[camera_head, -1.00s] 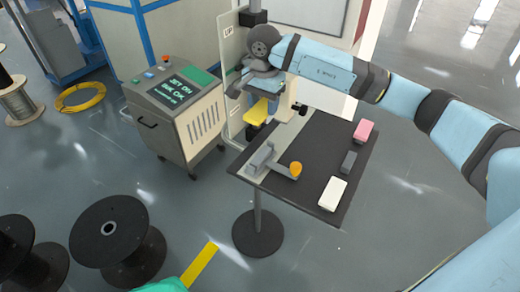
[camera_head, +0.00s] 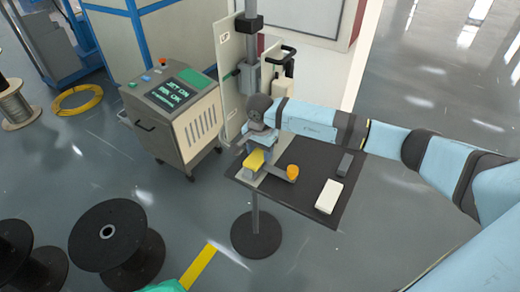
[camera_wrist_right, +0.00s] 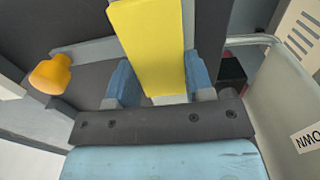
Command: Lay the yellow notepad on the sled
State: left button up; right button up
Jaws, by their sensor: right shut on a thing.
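The yellow notepad (camera_head: 254,160) is in the jaws of my right gripper (camera_head: 258,153), above the left part of the small dark table. In the right wrist view the notepad (camera_wrist_right: 150,40) lies between the two blue fingers, its flat face toward the camera. The sled, a grey metal piece (camera_head: 279,172) with an orange knob (camera_head: 292,172), is under and just right of the notepad. The notepad and gripper hide most of it, and I cannot tell whether notepad and sled touch. My left gripper is not in view.
A white block (camera_head: 329,197) and a dark grey block (camera_head: 345,164) lie on the right of the table (camera_head: 310,157). A grey control cabinet (camera_head: 180,118) stands to the left and a tall panel with a column (camera_head: 250,70) behind. Black spools (camera_head: 115,240) stand at lower left.

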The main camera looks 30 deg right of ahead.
jog(key=shift+f, duration=0.1)
jog(key=o, duration=0.9)
